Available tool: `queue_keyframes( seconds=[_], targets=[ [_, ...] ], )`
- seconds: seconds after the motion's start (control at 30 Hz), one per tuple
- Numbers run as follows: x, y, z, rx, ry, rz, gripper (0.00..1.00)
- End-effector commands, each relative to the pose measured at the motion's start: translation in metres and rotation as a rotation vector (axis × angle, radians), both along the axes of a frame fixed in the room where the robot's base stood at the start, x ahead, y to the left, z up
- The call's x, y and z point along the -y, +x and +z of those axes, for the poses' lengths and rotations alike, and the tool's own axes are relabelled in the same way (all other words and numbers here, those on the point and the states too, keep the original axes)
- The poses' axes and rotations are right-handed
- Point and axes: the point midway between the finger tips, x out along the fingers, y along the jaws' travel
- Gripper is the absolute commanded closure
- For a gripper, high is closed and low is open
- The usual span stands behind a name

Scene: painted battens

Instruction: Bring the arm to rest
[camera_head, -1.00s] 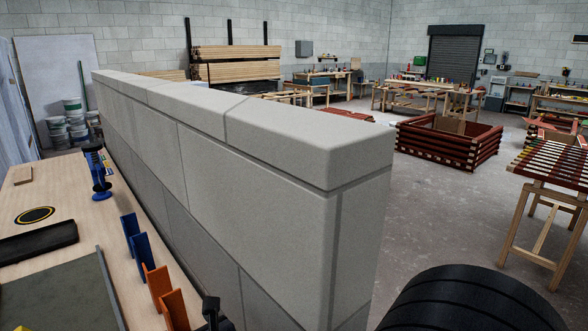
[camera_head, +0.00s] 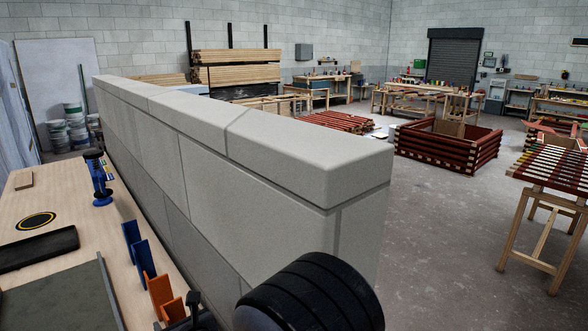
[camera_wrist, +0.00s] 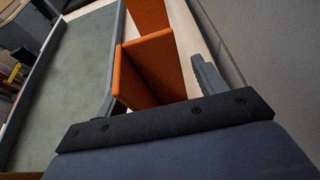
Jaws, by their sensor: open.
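My gripper (camera_wrist: 158,62) is open in the wrist view, with its dark mounting bar across the lower part. One grey finger shows clearly at right; the left finger is hard to tell from the grey tray rim behind it. An upright orange divider (camera_wrist: 152,72) shows between the fingers; I cannot tell whether they touch it. Nothing is visibly held. In the head view, a small dark part of my gripper (camera_head: 194,302) shows at the bottom edge beside the orange divider (camera_head: 160,292). My thick black arm link covers part of the wall at bottom centre.
A tall grey block wall (camera_head: 270,165) runs along the bench's right side. The wooden bench (camera_head: 85,220) holds a green-grey tray (camera_head: 60,300), a black tray (camera_head: 38,249), blue dividers (camera_head: 138,248) and a blue tool (camera_head: 99,178). Open floor (camera_head: 435,240) lies right of the wall.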

Motion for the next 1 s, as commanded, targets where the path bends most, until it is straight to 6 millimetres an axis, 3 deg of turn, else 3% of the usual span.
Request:
queue_keyframes(
  seconds=[0.07,0.1,0.67,1.0],
  targets=[
    [-0.004,0.005,-0.011,0.001,0.001,0.0,0.33],
    [-0.003,0.004,0.002,0.0,0.0,0.0,0.33],
    [-0.003,0.004,0.099,0.0,0.003,-0.001,0.33],
    [0.002,0.002,0.102,0.011,0.017,-0.066,0.33]
  ],
)
